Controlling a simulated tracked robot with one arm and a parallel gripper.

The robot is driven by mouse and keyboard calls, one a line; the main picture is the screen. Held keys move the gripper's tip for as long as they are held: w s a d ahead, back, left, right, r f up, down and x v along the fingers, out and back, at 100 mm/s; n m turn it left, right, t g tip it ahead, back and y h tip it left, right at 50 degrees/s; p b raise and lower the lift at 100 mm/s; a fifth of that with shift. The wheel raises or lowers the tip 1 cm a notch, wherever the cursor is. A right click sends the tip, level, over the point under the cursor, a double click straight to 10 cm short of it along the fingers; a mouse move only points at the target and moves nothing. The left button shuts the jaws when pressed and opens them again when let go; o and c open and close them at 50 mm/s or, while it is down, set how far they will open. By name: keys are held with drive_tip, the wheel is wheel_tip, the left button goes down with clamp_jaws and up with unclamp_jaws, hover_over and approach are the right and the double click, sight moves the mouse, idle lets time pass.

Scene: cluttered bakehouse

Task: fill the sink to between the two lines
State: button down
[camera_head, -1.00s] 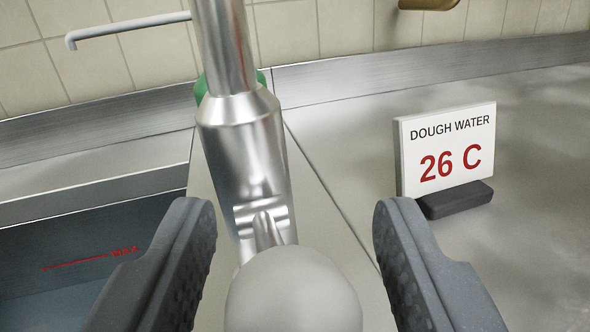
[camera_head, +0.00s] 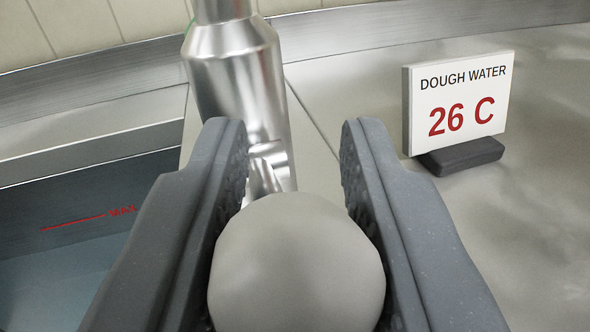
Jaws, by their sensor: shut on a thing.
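The sink (camera_head: 30,210) is at the left, its dark inner wall bearing a red line marked MAX (camera_head: 72,222). A paler bluish surface (camera_head: 50,290) shows below that line; I cannot tell for sure whether it is water. The lower line is not in view. The metal tap body (camera_head: 235,75) stands upright beside the sink, its spout out of view. A round grey lever knob (camera_head: 297,265) is in front of it. My gripper (camera_head: 293,140) is shut on the knob, one finger on each side.
A sign (camera_head: 460,105) reading DOUGH WATER 26 C stands on the steel worktop (camera_head: 540,200) right of my gripper. A steel upstand and tiled wall (camera_head: 80,30) run along the back. The worktop right of the sign is clear.

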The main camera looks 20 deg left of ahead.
drive_tip(key=shift+s+f, duration=0.1)
drive_tip(key=shift+f, duration=0.25)
drive_tip(key=c, duration=1.2)
unclamp_jaws()
drive_tip(key=shift+d, duration=0.1)
drive_tip(key=shift+s+r, duration=0.1)
drive_tip(key=shift+s+d, duration=0.25)
drive_tip(key=shift+s, duration=0.25)
drive_tip(key=shift+v, duration=6.25)
drive_tip(key=shift+a, duration=0.1)
